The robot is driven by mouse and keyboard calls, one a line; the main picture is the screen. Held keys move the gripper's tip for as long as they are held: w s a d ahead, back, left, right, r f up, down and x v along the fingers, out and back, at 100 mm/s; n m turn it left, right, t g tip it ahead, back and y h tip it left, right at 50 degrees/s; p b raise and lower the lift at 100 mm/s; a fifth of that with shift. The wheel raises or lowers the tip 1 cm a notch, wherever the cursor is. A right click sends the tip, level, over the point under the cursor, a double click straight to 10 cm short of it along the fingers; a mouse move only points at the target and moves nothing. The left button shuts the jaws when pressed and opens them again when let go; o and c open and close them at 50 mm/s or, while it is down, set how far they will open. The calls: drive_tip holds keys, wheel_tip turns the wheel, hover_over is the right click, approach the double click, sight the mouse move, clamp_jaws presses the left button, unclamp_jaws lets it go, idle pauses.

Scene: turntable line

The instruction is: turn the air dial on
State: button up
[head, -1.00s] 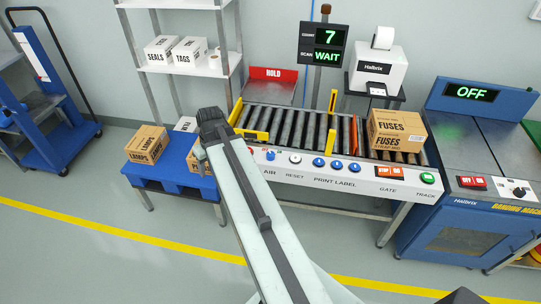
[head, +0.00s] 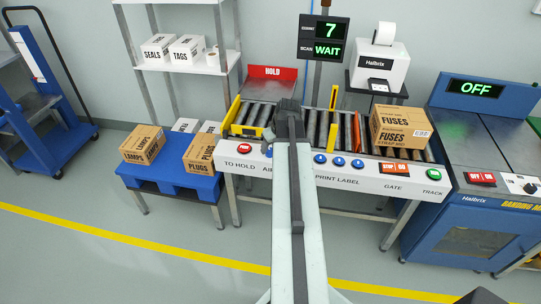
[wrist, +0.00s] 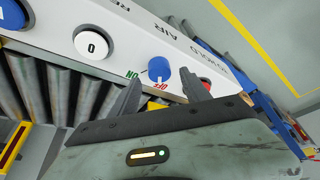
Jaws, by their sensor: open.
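The air dial (wrist: 159,69) is a round blue knob with a white mark, set in the white panel in the wrist view. A green ON label (wrist: 132,74) is on its left and a red OFF label (wrist: 159,86) is below it. The white mark seems to point toward OFF. My gripper (wrist: 161,80) is open, its two dark fingers to either side below the dial, with nothing between them; I cannot tell whether they touch it. In the head view my arm hides the dial, and only part of the AIR label (head: 266,170) shows.
A white button (wrist: 91,43) and a red button (wrist: 206,84) flank the dial on the panel. Behind the panel is the roller conveyor (head: 345,120) with a FUSES box (head: 398,130). A blue table (head: 170,180) with boxes stands left. The banding machine (head: 470,215) stands right, its screen reading OFF.

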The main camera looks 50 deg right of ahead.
sight(270, 152)
drive_tip(key=b+x, duration=0.1)
drive_tip(key=x, duration=0.1)
drive_tip(key=shift+w+f, duration=0.1)
drive_tip(key=shift+f, duration=0.25)
drive_tip(key=shift+r, duration=0.1)
